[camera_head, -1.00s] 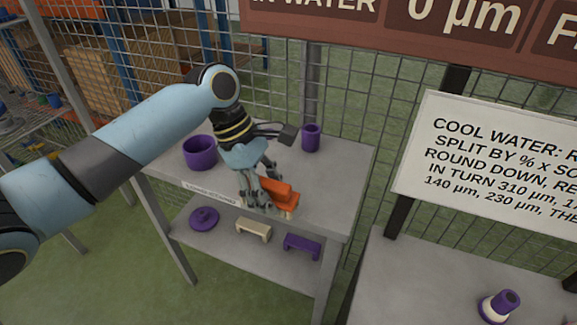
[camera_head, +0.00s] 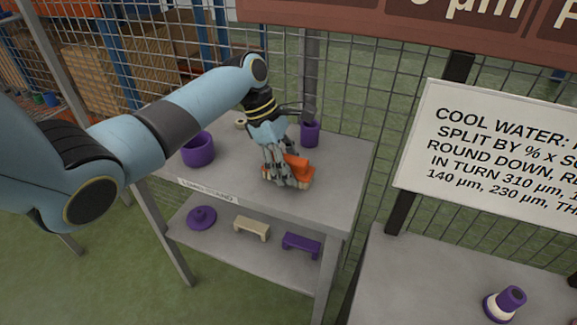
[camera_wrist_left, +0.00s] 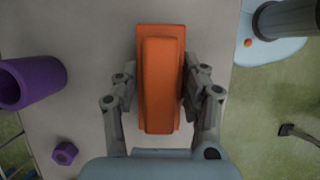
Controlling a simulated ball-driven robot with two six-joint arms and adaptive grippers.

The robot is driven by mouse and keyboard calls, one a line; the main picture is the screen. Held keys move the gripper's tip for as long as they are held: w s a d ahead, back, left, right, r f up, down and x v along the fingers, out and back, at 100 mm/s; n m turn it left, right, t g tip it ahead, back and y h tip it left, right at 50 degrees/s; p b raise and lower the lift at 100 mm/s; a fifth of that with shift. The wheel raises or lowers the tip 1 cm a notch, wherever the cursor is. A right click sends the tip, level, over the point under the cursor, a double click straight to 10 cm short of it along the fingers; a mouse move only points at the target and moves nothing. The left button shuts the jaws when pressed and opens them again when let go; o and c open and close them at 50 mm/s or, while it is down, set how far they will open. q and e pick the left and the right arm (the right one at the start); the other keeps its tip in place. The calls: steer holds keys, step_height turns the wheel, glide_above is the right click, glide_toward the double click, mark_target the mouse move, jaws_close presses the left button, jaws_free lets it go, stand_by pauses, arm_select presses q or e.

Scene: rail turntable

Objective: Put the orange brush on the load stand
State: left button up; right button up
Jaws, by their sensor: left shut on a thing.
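The orange brush (camera_head: 299,167) has an orange back and handle over pale bristles. It is at the top of the load stand (camera_head: 335,205), a grey two-level stand with a label on its front edge. My left gripper (camera_head: 283,180) is shut on the brush from above. In the left wrist view the brush (camera_wrist_left: 161,80) lies lengthwise between the two fingers (camera_wrist_left: 160,95). The bristles look to be at or just above the top; I cannot tell whether they touch. My right gripper is not in view.
On the stand's top are a purple bowl (camera_head: 198,149) and a purple cup (camera_head: 310,133). The lower shelf holds a purple lidded piece (camera_head: 201,217), a beige bracket (camera_head: 252,228) and a purple bracket (camera_head: 301,245). Wire mesh stands behind. The top's right part is clear.

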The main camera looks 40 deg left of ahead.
arm_select(q)
steer(key=o, duration=0.7)
steer(key=shift+c, duration=0.2)
steer(key=o, duration=0.4)
steer(key=shift+c, duration=0.2)
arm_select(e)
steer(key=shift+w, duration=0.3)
arm_select(q)
steer(key=p+v, duration=0.1)
steer(key=v, duration=0.4)
steer(key=shift+a+r, duration=0.25)
steer(key=shift+r, duration=0.1)
steer(key=s+a, duration=0.1)
steer(key=a, duration=0.2)
steer(key=s+a, duration=0.1)
steer(key=a, duration=0.3)
steer(key=s+a+b, duration=0.1)
steer(key=a, duration=0.3)
steer(key=shift+a+f, duration=0.1)
steer(key=shift+f, duration=0.2)
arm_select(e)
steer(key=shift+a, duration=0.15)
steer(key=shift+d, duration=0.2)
